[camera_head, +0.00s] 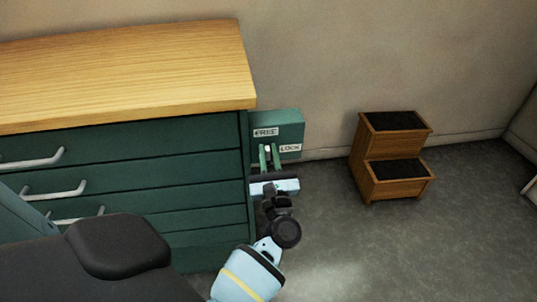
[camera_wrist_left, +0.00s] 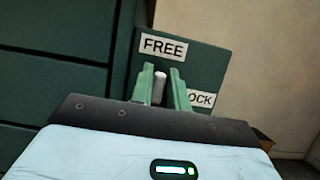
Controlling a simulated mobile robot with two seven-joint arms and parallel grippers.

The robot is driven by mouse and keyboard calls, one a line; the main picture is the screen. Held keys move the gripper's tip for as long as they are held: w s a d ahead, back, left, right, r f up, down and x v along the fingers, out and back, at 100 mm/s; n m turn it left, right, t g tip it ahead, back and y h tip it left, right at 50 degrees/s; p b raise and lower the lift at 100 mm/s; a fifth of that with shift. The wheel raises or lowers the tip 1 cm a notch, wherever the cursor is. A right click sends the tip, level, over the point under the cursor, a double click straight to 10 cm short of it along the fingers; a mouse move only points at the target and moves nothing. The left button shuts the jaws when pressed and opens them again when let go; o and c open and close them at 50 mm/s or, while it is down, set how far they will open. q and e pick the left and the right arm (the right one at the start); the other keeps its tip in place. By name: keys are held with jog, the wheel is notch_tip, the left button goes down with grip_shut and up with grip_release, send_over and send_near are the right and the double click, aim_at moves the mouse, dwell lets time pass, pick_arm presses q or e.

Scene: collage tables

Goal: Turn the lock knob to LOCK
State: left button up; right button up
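The lock knob, a small pale upright lever (camera_head: 267,148), sits on a green panel (camera_head: 290,123) at the cabinet's right side. The panel has a FREE label (camera_head: 265,132) above the knob and a LOCK label (camera_head: 290,148) to its right. The knob points up toward FREE. My left gripper (camera_head: 268,153) is in front of the panel, its two green fingers on either side of the knob. In the left wrist view the knob (camera_wrist_left: 159,88) shows between the fingers, with narrow gaps; the right finger covers part of the LOCK label (camera_wrist_left: 201,99). My right gripper is not in view.
A green drawer cabinet (camera_head: 150,165) with a wooden top (camera_head: 130,70) stands directly left of the panel. A wooden step stool (camera_head: 397,150) stands to the right by the wall. The grey floor between and in front is clear.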

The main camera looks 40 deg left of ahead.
pick_arm(q)
grip_shut()
